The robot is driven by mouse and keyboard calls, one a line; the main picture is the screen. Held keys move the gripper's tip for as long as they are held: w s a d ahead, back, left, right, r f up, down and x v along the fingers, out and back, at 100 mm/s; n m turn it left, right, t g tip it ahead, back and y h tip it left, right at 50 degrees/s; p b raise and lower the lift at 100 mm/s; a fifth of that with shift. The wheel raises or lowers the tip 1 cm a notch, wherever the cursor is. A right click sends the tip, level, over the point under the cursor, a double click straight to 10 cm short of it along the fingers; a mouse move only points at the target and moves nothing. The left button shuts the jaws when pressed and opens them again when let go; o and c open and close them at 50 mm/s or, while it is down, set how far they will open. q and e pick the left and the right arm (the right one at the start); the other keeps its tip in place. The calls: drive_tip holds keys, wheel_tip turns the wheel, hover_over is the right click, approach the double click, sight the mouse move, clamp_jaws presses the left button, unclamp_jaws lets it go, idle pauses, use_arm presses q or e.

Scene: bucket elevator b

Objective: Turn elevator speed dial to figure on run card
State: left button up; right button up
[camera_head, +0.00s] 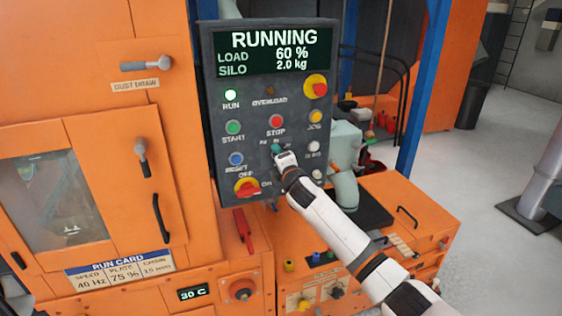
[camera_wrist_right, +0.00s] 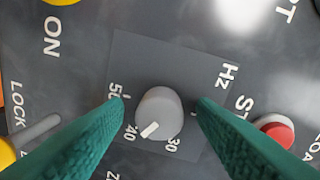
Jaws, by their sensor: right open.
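The speed dial (camera_wrist_right: 159,113) is a grey knob on a dark plate marked Hz, seen in the right wrist view. Its white pointer lies between the 40 and 30 marks; a 50 also shows. My right gripper (camera_wrist_right: 162,104) is open, with one green finger on each side of the knob and a gap on both sides. In the head view my right gripper (camera_head: 278,150) is at the control panel (camera_head: 262,125) and hides the dial. The run card (camera_head: 118,268) at lower left reads speed 40 Hz and plate 75 %. My left gripper is out of view.
The panel display (camera_head: 276,50) reads RUNNING, load 60 %, silo 2.0 kg. Close around the dial are the red stop button (camera_head: 276,121), the blue reset button (camera_head: 236,159) and a red-yellow rotary switch (camera_head: 247,188). Open grey floor (camera_head: 480,170) lies at right.

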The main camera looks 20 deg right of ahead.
drive_tip(key=s+b, duration=0.1)
drive_tip(key=s, duration=1.1)
drive_tip(key=shift+r+b, duration=0.3)
drive_tip(key=s+d+f+m+g, duration=0.1)
drive_tip(key=s+f+m+g, duration=0.1)
drive_tip(key=f, duration=0.9)
drive_tip(key=s+d+f+m+g, duration=0.2)
drive_tip(key=f+m, duration=0.1)
drive_tip(key=f, duration=0.8)
drive_tip(key=s+d+f+m+g, duration=0.1)
drive_tip(key=s+f+m+g, duration=0.1)
drive_tip(key=f, duration=0.9)
drive_tip(key=s+f+m+g, duration=0.4)
drive_tip(key=s+f+m, duration=0.1)
drive_tip(key=s+f, duration=1.25)
drive_tip(key=s+a+f+m+g, duration=0.1)
drive_tip(key=s+f, duration=0.4)
drive_tip(key=s, duration=0.6)
drive_tip(key=s+a+f+m+g, duration=0.1)
drive_tip(key=s+f+m+g, duration=0.2)
drive_tip(key=s, duration=0.9)
drive_tip(key=s+a+f+m+g, duration=0.1)
drive_tip(key=s+f+m+g, duration=0.1)
drive_tip(key=s+f, duration=0.6)
drive_tip(key=s, duration=0.4)
drive_tip(key=shift+f+m, duration=0.3)
drive_tip(key=shift+f, duration=0.05)
